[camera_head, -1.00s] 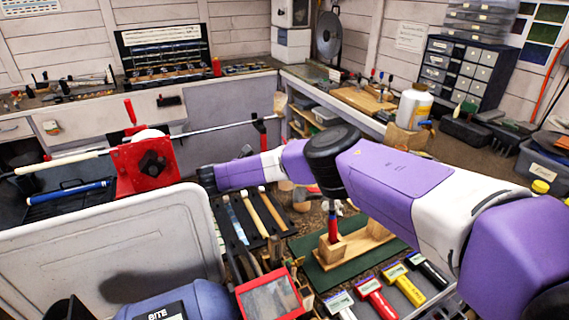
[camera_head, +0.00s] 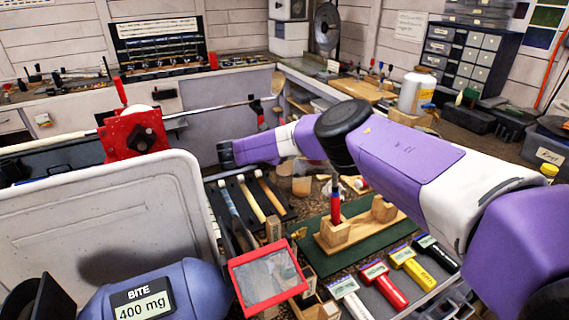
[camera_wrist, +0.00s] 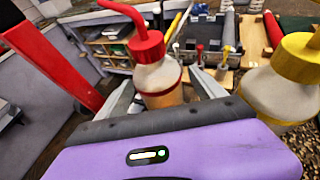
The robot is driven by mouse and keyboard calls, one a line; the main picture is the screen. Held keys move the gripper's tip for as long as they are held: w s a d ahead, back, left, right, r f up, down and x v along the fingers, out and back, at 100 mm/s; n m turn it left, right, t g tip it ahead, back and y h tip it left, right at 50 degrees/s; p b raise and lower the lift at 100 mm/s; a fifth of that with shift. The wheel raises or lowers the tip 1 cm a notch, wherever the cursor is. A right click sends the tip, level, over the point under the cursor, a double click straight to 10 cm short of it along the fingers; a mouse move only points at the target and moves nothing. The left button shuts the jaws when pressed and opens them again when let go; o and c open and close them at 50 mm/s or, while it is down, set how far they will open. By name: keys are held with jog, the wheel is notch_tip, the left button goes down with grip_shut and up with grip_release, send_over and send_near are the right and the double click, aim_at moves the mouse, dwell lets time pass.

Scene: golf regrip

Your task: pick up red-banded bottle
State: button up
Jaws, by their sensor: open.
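The red-banded bottle (camera_wrist: 158,78) shows in the wrist view, with a red cap and bent red spout over a pale, translucent body with amber contents. My gripper (camera_wrist: 161,90) is open, with one grey finger on each side of the bottle in the picture. I cannot tell whether the fingers reach around it or stop short; no grip on it shows. The bottle's lower part is hidden behind my gripper's body. A yellow-capped bottle (camera_wrist: 285,85) stands close on the right. In the head view I cannot make out the fingers or the red-banded bottle.
A red clamp (camera_head: 135,134) holds a long shaft at the left. A red post (camera_wrist: 52,60) rises left of my gripper. Hammers (camera_head: 255,197), a wooden block stand (camera_head: 335,234), and several coloured tools (camera_head: 410,268) crowd the bench. A white jug (camera_head: 416,93) stands at the right.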

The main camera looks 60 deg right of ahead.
jog(key=shift+d, duration=0.1)
jog(key=shift+c, duration=0.5)
jog(key=c, duration=1.6)
notch_tip(320, 180, up, 20)
jog(key=shift+b, duration=0.85)
